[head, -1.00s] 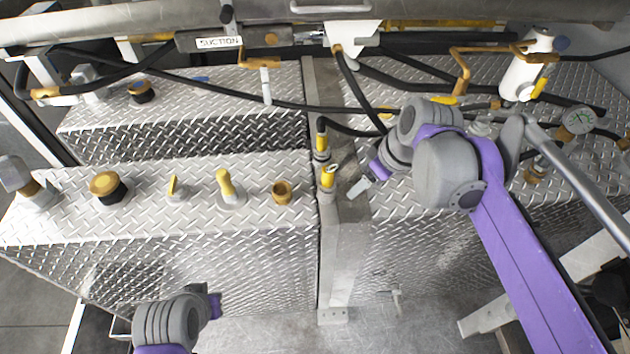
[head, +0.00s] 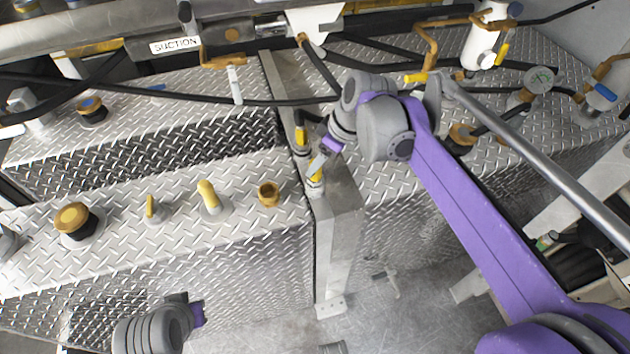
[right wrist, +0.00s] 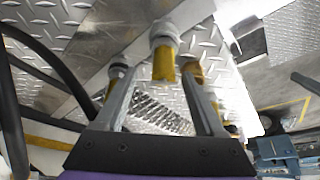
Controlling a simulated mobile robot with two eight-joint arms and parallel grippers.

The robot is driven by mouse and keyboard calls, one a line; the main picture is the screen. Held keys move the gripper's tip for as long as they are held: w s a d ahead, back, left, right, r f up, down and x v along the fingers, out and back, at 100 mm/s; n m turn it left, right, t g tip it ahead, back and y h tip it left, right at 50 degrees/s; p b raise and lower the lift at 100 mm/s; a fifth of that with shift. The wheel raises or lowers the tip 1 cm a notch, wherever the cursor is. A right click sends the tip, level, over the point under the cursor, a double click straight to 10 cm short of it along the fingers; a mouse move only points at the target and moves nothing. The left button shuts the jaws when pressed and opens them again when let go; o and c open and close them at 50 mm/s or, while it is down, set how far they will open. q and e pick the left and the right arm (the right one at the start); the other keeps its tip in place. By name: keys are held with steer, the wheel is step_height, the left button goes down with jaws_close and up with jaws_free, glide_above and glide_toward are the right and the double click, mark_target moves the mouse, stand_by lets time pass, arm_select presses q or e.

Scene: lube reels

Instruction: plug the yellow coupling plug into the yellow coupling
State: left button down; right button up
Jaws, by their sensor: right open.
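Two yellow-bodied fittings with pale metal collars stand at the metal post in the head view. The farther one (head: 301,136) is beside a black hose and looks like the coupling plug. The nearer one (head: 315,186) looks like the yellow coupling. My right gripper (head: 318,163) is at the nearer fitting and partly covers it. In the right wrist view, the open fingers (right wrist: 163,95) have a yellow cylinder with a grey collar (right wrist: 163,64) between and beyond their tips. Another yellow fitting (right wrist: 112,86) is behind the left finger. My left gripper (head: 198,314) is low in the head view; its jaws cannot be made out.
The metal post (head: 340,215) stands between diamond-plate boxes. A yellow-handled valve (head: 209,195) and brass fitting (head: 269,193) stand left of it. Black hoses (head: 250,101) cross behind. A gauge (head: 540,79) and white filter (head: 485,38) are at right.

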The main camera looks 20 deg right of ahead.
mark_target(315, 177)
steer(key=x, duration=0.5)
steer(key=shift+s+a, duration=0.1)
steer(key=shift+a, duration=0.2)
steer(key=shift+c, duration=0.3)
jaws_close()
